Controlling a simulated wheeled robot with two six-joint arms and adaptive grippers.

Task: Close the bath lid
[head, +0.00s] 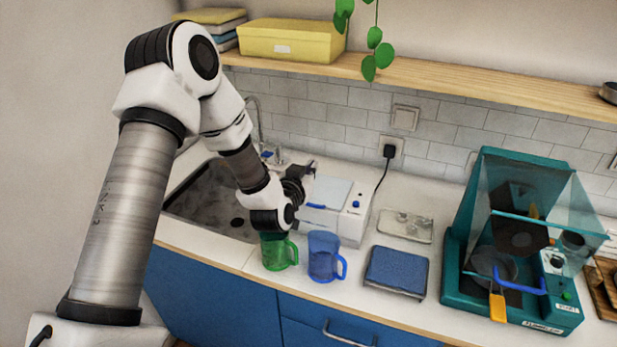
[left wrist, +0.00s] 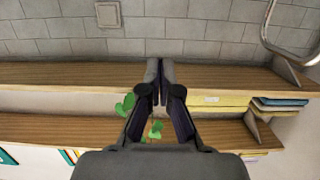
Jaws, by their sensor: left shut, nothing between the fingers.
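The bath (head: 352,222) is a small white box with blue marks on its front, on the counter in the middle of the head view. A pale grey-blue panel, which looks like its lid (head: 333,191), shows on its top, with a blue handle (head: 316,206) at the near edge. I cannot tell from here whether the lid is fully down. My left gripper (head: 311,168) is at the left side of the bath, partly covering it, fingers pointing up and away. In the left wrist view its fingers (left wrist: 160,68) are together with nothing between them. My right gripper is not in view.
A green mug (head: 280,253) and a blue mug (head: 323,258) stand in front of the bath. A sink (head: 215,200) lies left, a clear tray (head: 405,226) and blue pad (head: 396,270) right. A teal hooded station (head: 465,230) stands far right. A shelf (head: 450,83) runs above.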

